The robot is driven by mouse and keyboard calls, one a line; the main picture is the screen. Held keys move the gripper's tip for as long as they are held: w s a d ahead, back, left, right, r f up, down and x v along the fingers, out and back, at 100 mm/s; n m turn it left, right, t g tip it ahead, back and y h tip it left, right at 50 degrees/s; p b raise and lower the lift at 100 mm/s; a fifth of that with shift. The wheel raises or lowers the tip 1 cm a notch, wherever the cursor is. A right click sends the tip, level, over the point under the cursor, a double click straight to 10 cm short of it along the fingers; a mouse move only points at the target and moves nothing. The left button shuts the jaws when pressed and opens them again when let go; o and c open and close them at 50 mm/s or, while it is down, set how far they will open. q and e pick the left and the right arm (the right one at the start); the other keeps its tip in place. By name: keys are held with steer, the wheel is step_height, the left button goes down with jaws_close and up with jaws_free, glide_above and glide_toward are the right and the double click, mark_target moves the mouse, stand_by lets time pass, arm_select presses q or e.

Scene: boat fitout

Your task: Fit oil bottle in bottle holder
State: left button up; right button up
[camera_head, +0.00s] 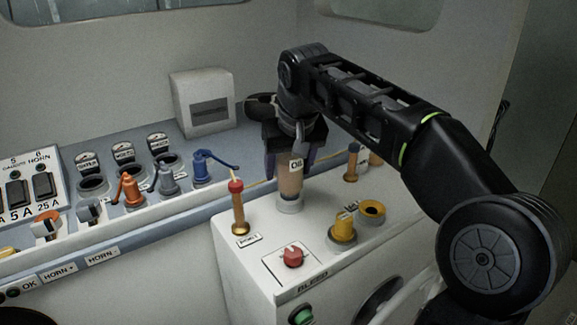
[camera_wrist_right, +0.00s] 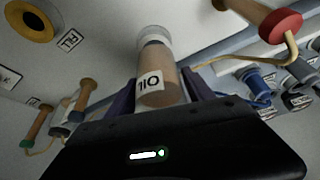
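The oil bottle (camera_head: 291,177) is tan with a white OIL label. It stands about upright on the white cabinet top, its lower end at a pale grey ring-shaped holder (camera_head: 290,207). How deep it sits in the ring is unclear. The bottle (camera_wrist_right: 158,85) and the holder (camera_wrist_right: 153,34) also show in the right wrist view. My right gripper (camera_head: 291,165) comes from above, a dark finger on each side of the bottle. The fingers lie very close to it; whether they touch is unclear. The bottle's upper end is hidden by the gripper in the head view. My left gripper is not in view.
A red-topped brass lever (camera_head: 238,208) stands left of the bottle. A yellow knob (camera_head: 343,228), a yellow ring (camera_head: 372,211) and a red knob (camera_head: 293,256) are in front and right. Coloured valves (camera_head: 130,190) line the shelf at left. A grey box (camera_head: 203,102) is behind.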

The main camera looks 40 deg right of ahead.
steer(key=shift+o, duration=1.1)
steer(key=shift+s+r, duration=0.1)
steer(key=shift+r, duration=0.15)
steer(key=p+v, duration=0.2)
steer(key=v, duration=0.4)
steer(key=shift+r+p, duration=0.3)
steer(key=shift+r, duration=0.05)
steer(key=shift+s+r+p, duration=0.2)
steer(key=shift+r+p, duration=0.1)
steer(key=shift+a, duration=0.1)
steer(key=shift+f, duration=0.1)
